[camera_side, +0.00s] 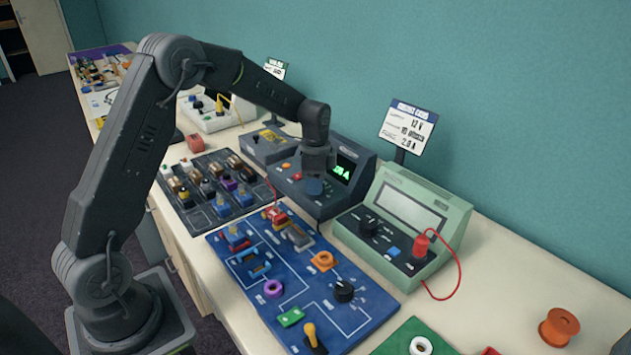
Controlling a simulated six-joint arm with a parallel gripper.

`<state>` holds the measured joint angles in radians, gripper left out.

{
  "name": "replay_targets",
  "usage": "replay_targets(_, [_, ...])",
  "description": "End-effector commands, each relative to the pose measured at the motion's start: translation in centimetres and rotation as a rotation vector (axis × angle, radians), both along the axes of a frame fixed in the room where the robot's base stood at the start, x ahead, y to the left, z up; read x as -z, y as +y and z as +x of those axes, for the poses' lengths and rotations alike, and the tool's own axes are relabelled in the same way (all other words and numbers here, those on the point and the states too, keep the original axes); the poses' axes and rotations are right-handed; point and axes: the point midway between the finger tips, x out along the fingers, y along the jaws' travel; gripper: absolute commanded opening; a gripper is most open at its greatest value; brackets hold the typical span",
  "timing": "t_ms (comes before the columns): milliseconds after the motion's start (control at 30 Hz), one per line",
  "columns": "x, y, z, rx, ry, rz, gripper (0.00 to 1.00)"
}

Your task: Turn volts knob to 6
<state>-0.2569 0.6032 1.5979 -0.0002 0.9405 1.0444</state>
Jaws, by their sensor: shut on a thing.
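A dark blue-grey power supply (352,205) with a lit green display (343,171) stands against the wall in the middle of the bench. My gripper (316,174) points down over its sloped front panel and is shut on a blue knob (314,188). The fingers hide the knob's top and any pointer on it. The knob's label and the scale around it are too small to read, so its setting cannot be told. An orange-red part (286,166) sits to its left on the panel.
A pale green meter (425,205) with a red plug and looped lead stands close on the right. A blue circuit board (262,300) lies in front. A dark parts tray (205,215) is at the left. A sign (408,126) stands behind.

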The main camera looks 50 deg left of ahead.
Motion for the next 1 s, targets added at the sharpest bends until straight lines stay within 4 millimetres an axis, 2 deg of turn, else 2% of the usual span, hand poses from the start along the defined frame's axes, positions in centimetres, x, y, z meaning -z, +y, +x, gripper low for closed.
replay_targets(167, [0.0, 0.0, 0.0, -0.001, 0.001, 0.001, 0.15])
replay_targets(200, [0.0, 0.0, 0.0, -0.001, 0.001, 0.001, 0.43])
replay_targets(433, [0.0, 0.0, 0.0, -0.002, 0.000, 0.000, 0.65])
replay_targets(767, [-0.5, 0.0, 0.0, -0.002, -0.001, 0.001, 0.65])
replay_targets(867, [-1.9, 0.0, 0.1, -0.002, -0.004, 0.001, 0.65])
replay_targets(1000, [-4.7, 0.0, 0.1, -0.002, -0.006, 0.001, 0.65])
